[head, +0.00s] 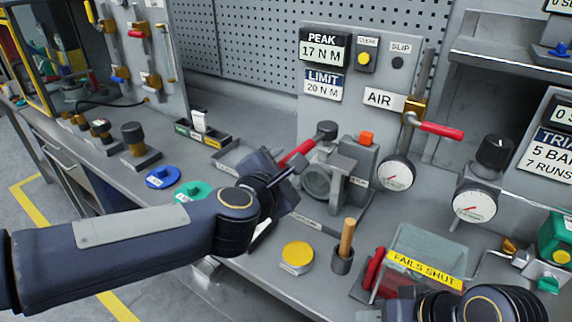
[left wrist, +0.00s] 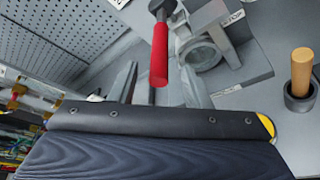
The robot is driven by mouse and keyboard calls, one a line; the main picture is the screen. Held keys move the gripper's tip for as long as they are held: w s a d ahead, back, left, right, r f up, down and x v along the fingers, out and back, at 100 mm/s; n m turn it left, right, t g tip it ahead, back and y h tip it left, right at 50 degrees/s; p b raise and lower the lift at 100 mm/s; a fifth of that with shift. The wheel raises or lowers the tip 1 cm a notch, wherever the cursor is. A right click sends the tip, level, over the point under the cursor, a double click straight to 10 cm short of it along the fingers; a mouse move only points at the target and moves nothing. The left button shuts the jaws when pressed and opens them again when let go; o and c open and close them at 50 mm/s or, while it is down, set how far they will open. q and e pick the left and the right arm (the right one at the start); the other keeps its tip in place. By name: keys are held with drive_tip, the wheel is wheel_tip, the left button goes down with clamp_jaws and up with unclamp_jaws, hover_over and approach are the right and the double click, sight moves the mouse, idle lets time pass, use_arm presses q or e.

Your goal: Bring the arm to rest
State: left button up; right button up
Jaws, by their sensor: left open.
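My left arm reaches in from the left of the head view. Its gripper (head: 290,190) is by the valve actuator (head: 318,182) on the bench. In the left wrist view the two fingers of the left gripper (left wrist: 157,70) are apart. A red lever handle (left wrist: 160,52) with a dark knob lies in front of and between them in the picture; I cannot tell whether they touch it. The handle also shows in the head view (head: 297,153). My right gripper (head: 405,302) is at the bottom right, cut by the frame edge; its fingers are not clear.
A clear bin (head: 425,245) labelled FAILS SHUT stands near my right arm. A wooden-handled tool in a cup (head: 342,262) and a yellow disc (head: 297,256) stand on the front bench. Gauges (head: 397,174) and a red air lever (head: 440,130) are to the right.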

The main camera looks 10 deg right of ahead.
use_arm(q)
drive_tip(key=s+a+m+g+h, duration=0.1)
drive_tip(key=s+a+m, duration=0.2)
drive_tip(key=a+m, duration=0.35)
drive_tip(key=s+a+m+g, duration=0.1)
drive_tip(key=s+a+m, duration=0.2)
drive_tip(key=a+m, duration=0.35)
drive_tip(key=s+a+f+m+g+y, duration=0.4)
drive_tip(key=s+a+f+m+g, duration=0.1)
drive_tip(key=s+a+f, duration=1)
drive_tip(key=s+a+m, duration=0.1)
drive_tip(key=s, duration=0.2)
drive_tip(key=shift+y, duration=0.3)
